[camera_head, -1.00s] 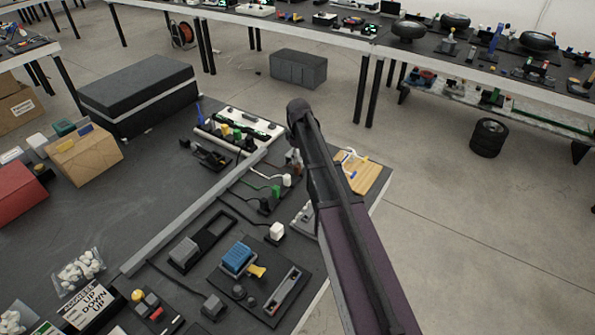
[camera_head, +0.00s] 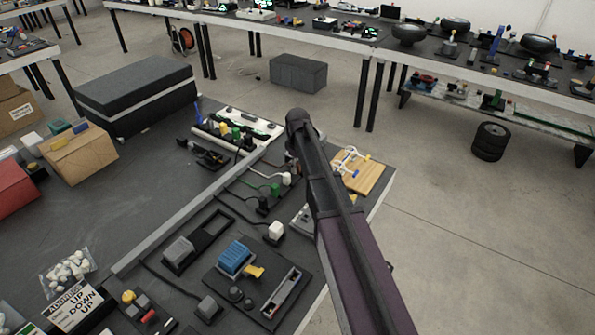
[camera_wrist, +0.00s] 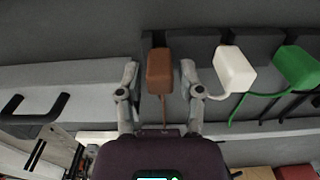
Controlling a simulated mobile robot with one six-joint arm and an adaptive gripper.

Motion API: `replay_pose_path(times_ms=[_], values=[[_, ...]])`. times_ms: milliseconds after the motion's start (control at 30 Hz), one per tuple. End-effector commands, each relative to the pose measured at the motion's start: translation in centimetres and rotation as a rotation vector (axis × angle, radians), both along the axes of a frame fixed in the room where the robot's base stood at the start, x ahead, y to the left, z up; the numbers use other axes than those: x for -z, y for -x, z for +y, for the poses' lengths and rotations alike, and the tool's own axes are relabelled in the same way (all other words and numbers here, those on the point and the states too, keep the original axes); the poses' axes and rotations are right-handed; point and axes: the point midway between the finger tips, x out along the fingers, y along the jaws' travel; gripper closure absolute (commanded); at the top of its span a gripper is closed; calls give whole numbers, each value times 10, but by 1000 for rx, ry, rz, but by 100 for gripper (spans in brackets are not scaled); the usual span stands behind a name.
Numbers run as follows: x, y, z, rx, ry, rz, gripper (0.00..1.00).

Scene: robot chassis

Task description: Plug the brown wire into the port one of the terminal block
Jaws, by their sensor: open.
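The brown wire's plug (camera_wrist: 159,72) is a brown block, with its thin brown wire running down from it in the wrist view. My gripper (camera_wrist: 159,69) is open, with one finger on each side of this plug. A gap shows between the plug and each finger. In the head view my arm covers the gripper. I cannot make out the terminal block or its port one for sure in either view.
A white plug (camera_wrist: 235,68) and a green plug (camera_wrist: 295,65) with their wires stand close to the right of the brown plug. A grey ledge (camera_wrist: 60,78) lies to the left. A wooden board (camera_head: 366,175) lies right of my arm in the head view.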

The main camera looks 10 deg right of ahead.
Motion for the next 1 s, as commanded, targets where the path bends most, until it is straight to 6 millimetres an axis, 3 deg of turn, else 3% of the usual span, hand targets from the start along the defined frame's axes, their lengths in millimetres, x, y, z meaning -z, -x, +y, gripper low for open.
replay_pose_path(times_ms=[433, 600, 1000], values=[[0, 0, 0, 0, 0, 0, 51], [0, 0, 0, 0, 0, 0, 100], [-1, 0, 0, 0, 0, 0, 100]])
